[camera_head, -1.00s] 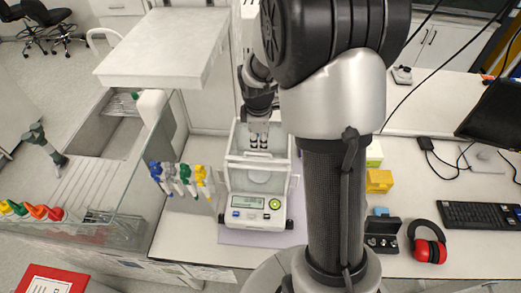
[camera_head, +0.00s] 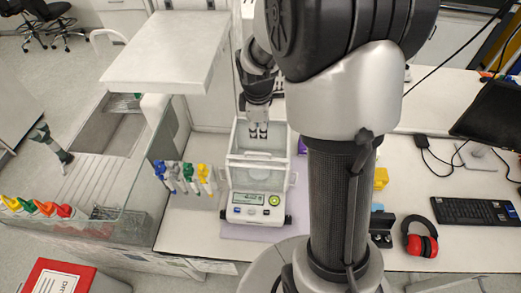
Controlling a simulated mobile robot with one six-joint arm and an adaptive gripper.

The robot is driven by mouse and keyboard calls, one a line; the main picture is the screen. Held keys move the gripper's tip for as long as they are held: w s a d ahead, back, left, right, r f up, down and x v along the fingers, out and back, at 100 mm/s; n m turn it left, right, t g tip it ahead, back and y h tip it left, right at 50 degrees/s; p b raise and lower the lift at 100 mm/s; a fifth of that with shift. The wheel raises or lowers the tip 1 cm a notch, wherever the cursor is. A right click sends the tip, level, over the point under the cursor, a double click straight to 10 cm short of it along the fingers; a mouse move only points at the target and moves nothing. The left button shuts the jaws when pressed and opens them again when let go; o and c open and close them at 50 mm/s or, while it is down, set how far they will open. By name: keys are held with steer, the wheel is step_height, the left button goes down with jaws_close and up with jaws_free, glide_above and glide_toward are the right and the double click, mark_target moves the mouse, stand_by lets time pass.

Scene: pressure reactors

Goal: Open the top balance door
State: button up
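The balance (camera_head: 257,212) stands on the bench, with a white body, a display and a green button at its front. A clear glass draft shield with white edges (camera_head: 237,150) encloses the weighing pan at its back. My gripper (camera_head: 258,133) points down at the upper part of the shield, with its dark fingertips close together. I cannot tell whether it touches the top door, or whether the fingers are open or shut. The top door's position is hard to make out through the glass. My arm hides the area right of the balance.
A rack of coloured pipettes (camera_head: 187,175) stands just left of the balance. A white shelf (camera_head: 165,55) overhangs at the upper left. Red and black ear defenders (camera_head: 421,237) and a keyboard (camera_head: 475,211) lie on the right bench.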

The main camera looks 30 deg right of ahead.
steer(key=r, duration=0.1)
steer(key=r+p, duration=0.1)
steer(key=r, duration=0.1)
steer(key=shift+s+a+p, duration=0.15)
steer(key=shift+s+p, duration=0.1)
steer(key=shift+p, duration=0.1)
stand_by(0.3)
step_height(320, 180, up, 12)
steer(key=s+a, duration=0.1)
steer(key=s, duration=0.1)
steer(key=shift+a+f, duration=0.15)
steer(key=shift+a, duration=0.05)
steer(key=shift+c, duration=0.3)
